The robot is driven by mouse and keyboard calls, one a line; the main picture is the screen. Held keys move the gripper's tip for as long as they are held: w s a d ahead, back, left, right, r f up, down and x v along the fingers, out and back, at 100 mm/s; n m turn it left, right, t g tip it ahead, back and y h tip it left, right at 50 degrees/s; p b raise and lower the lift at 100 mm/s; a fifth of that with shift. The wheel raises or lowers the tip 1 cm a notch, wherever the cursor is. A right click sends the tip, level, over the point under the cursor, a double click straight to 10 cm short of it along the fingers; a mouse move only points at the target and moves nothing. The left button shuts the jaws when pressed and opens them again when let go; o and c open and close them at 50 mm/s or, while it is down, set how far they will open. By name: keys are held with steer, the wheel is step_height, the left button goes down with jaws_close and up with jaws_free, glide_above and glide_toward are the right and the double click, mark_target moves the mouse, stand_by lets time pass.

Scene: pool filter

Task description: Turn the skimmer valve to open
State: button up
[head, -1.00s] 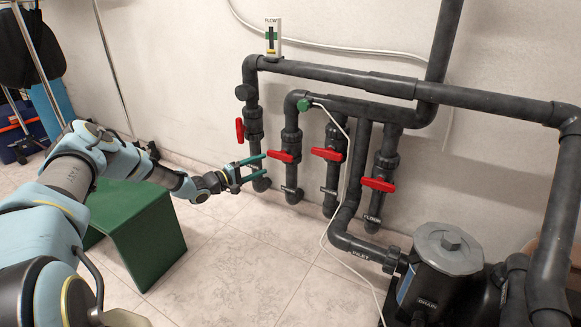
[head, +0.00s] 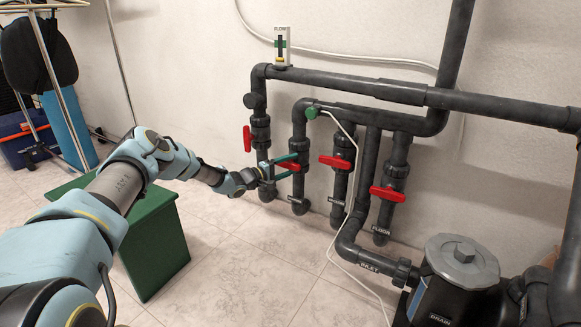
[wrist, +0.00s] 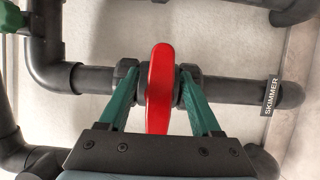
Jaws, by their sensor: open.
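The skimmer valve's red handle (wrist: 160,88) shows in the wrist view, on a dark pipe with a SKIMMER label (wrist: 271,97). The handle lies across the pipe, at right angles to it. My gripper (wrist: 158,78) is open, with one green finger on each side of the handle. Gaps show between the fingers and the handle. In the head view my gripper (head: 293,166) is at the second pipe from the left, and its fingers partly cover the red handle there.
A leftmost red handle (head: 247,139) lies along its pipe. Two more red handles, (head: 336,162) and (head: 388,194), lie across theirs. A white cable (head: 348,200) hangs in front of the pipes. A pump (head: 458,275) stands at front right, a green bench (head: 150,245) beside my arm.

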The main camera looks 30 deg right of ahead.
steer(key=shift+c, duration=0.2)
jaws_close()
